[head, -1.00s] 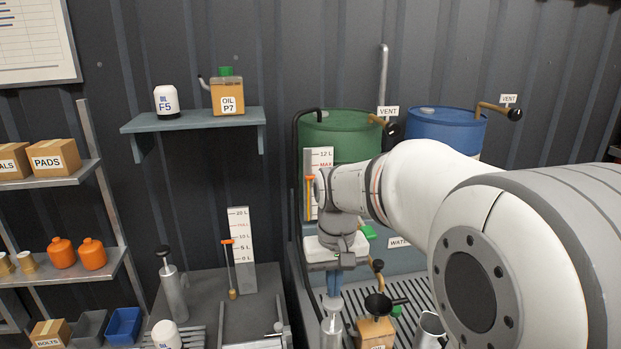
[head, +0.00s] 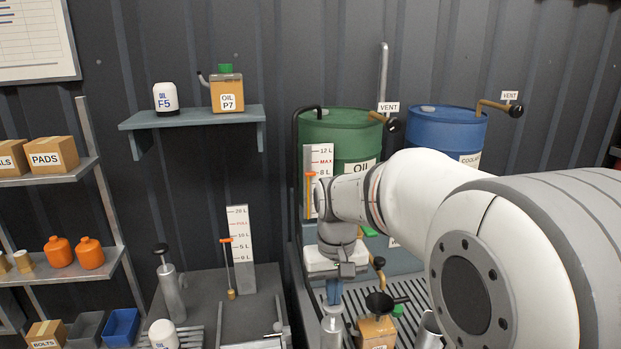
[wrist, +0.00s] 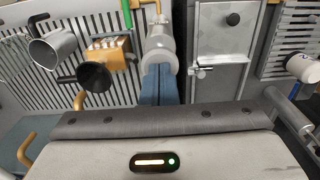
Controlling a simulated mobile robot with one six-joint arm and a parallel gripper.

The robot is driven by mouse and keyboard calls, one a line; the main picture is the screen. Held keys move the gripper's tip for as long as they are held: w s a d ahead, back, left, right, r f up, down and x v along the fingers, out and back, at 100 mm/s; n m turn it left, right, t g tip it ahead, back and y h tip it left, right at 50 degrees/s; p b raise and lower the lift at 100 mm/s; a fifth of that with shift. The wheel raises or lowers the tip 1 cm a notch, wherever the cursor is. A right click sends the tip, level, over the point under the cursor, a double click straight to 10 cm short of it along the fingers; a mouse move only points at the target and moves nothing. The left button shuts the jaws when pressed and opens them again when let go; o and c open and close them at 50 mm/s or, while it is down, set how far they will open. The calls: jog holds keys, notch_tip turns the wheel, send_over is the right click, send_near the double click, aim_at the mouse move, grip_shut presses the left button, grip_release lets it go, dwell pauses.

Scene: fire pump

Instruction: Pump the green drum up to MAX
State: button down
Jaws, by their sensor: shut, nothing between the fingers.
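The green drum (head: 345,135) stands at the back, marked OIL. Its gauge board (head: 320,165) shows 12 L, MAX and 8 L, and the orange pointer (head: 310,174) sits near 8 L, below MAX. A grey upright pump cylinder (head: 331,330) stands in front; it also shows in the wrist view (wrist: 160,45). My gripper (head: 334,303) is shut and empty, pointing down over the pump's top. In the wrist view its blue fingers (wrist: 160,70) meet the pump's outline; I cannot tell whether they touch it. My arm hides part of the drums' front.
A blue drum (head: 446,130) is at the right. Another gauge (head: 240,235) and a black-topped pump (head: 170,285) stand left.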

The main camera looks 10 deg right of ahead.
jog(key=shift+f+b, duration=1.25)
jog(key=shift+f, duration=0.6)
jog(key=shift+r, duration=0.1)
jog(key=shift+r+p, duration=2.65)
jog(key=shift+r, duration=0.65)
jog(key=shift+f, duration=0.1)
jog(key=shift+f+b, duration=2.4)
jog(key=shift+f, duration=0.8)
jog(key=shift+r, duration=0.1)
jog(key=shift+r+p, duration=2.6)
jog(key=shift+r, duration=0.65)
